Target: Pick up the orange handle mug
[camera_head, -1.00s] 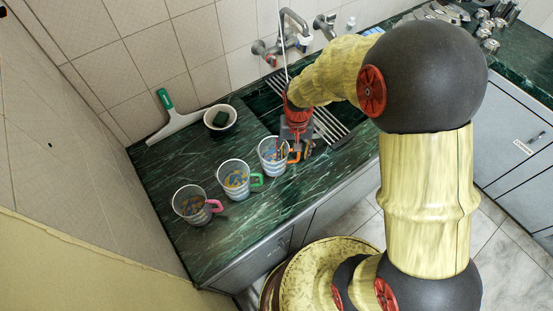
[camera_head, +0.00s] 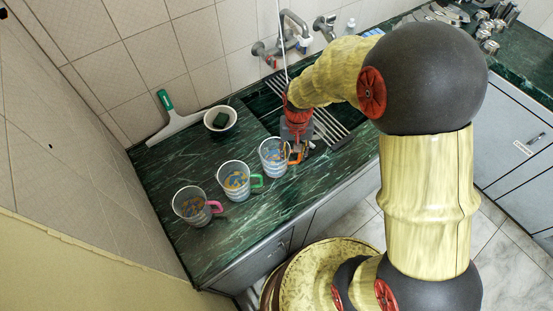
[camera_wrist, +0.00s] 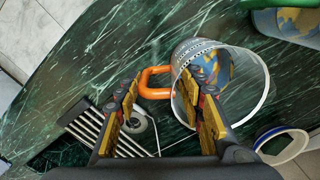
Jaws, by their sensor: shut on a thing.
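The orange handle mug (camera_head: 273,158) is a clear cup with a blue and yellow pattern, standing on the green counter at the right end of a row of mugs. Its orange handle (camera_wrist: 148,83) points toward the sink side. My gripper (camera_wrist: 160,88) is shut on this mug, with its yellow-padded fingers on either side of the handle and near wall in the wrist view. In the head view my gripper (camera_head: 296,148) is at the mug's right side, and the arm partly hides the fingers. The exact contact points are hard to see.
A green-handled mug (camera_head: 234,181) and a pink-handled mug (camera_head: 192,206) stand to the left. A white bowl (camera_head: 220,118) and a squeegee (camera_head: 172,121) lie behind. The sink with its metal rack (camera_head: 335,127) and the faucet (camera_head: 294,30) are close to my gripper.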

